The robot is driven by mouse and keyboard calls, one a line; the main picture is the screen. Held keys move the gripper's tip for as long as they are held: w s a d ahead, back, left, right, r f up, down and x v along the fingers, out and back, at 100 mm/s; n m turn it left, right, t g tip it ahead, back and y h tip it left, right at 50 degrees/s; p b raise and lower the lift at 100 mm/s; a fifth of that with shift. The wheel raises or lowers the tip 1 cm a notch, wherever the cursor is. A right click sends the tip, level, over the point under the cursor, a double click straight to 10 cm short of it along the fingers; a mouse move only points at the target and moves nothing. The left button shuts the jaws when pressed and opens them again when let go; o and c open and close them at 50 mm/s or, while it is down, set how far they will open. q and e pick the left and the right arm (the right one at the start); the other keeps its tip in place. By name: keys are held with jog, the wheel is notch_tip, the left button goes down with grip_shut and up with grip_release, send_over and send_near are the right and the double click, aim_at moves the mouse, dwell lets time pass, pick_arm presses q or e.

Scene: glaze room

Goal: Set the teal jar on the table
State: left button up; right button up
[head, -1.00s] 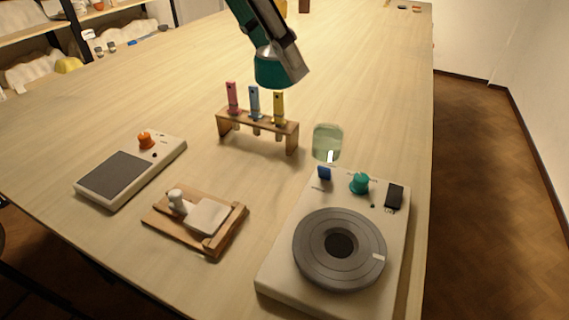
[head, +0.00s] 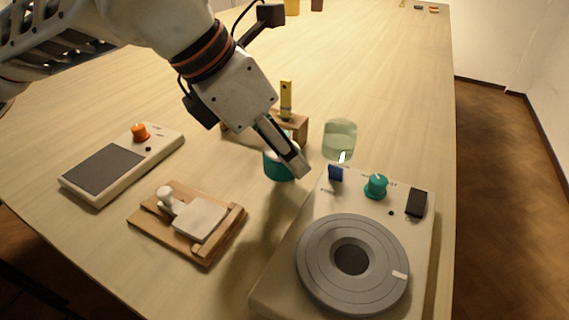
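The teal jar (head: 277,169) is upright in the middle of the table (head: 380,75), in front of the wooden rack and left of the glass. My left gripper (head: 291,160) reaches down over it from the upper left, its fingers at the jar's side, and appears shut on it. One finger crosses in front of the jar and hides part of it. I cannot tell whether the jar's base touches the table. My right gripper is not in view.
The wooden rack (head: 300,127) with a yellow-handled tool (head: 286,98) stands behind, partly hidden by my arm. A clear greenish glass (head: 340,138) and the wheel device (head: 272,290) are at right. A wooden board (head: 150,226) and a scale-like device (head: 165,151) are at left.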

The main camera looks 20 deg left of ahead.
aim_at(283, 167)
pick_arm(q)
notch_tip(283, 167, down, 3)
jog(key=shift+w+f+b, duration=0.1)
jog(key=shift+b, duration=0.2)
jog(key=shift+f, duration=0.1)
jog(key=shift+r, duration=0.2)
jog(key=shift+f, duration=0.25)
jog(key=o, duration=1.1)
jog(key=shift+c, duration=0.2)
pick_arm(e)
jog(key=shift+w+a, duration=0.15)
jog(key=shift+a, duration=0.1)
